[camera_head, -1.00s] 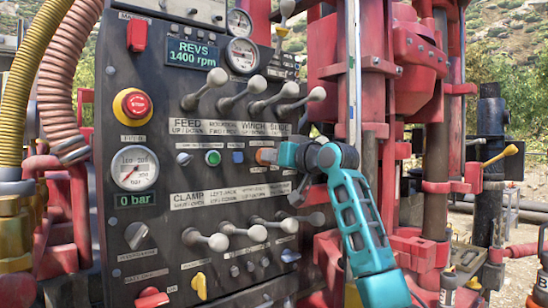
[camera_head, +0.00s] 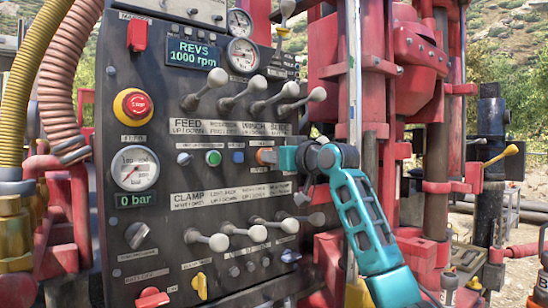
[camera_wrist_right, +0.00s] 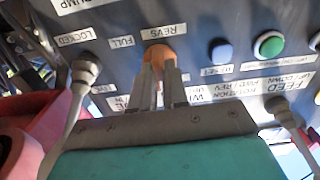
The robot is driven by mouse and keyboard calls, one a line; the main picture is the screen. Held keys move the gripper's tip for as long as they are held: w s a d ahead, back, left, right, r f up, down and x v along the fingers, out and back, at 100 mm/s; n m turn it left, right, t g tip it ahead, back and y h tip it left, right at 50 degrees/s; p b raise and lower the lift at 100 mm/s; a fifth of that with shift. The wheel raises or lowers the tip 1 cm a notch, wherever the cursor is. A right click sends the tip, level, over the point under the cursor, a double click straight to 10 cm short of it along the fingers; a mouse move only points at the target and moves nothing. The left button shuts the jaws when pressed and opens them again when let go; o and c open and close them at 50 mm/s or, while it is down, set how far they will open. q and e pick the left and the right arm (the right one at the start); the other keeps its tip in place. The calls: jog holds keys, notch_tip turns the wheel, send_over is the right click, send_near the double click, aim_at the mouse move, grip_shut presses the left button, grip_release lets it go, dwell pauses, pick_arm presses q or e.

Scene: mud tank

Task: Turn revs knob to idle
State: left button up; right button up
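The orange revs knob (camera_head: 266,156) sits on the dark control panel (camera_head: 160,100), in the row below the upper levers. My right gripper (camera_head: 277,157) reaches it from the right, with its fingers at the knob. In the right wrist view the knob (camera_wrist_right: 158,54) is between the two fingertips (camera_wrist_right: 160,72), which appear closed on its sides. Labels reading FULL and REVS show around it, upside down. The revs display (camera_head: 195,53) reads 1000 rpm. The fingers hide part of the knob, so its exact pointing direction is unclear. My left gripper is out of view.
Upper levers (camera_head: 288,91) with pale ball tips stand just above the gripper, and lower levers (camera_head: 289,226) below it. A blue button (camera_head: 238,157) and a green button (camera_head: 213,158) are left of the knob. A red emergency stop (camera_head: 134,105) is farther left.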

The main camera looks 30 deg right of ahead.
jog(key=o, duration=0.4)
jog(key=shift+s, duration=0.1)
jog(key=s+d+b, duration=0.1)
jog(key=s+b, duration=0.2)
jog(key=s, duration=0.9)
jog(key=shift+s, duration=0.35)
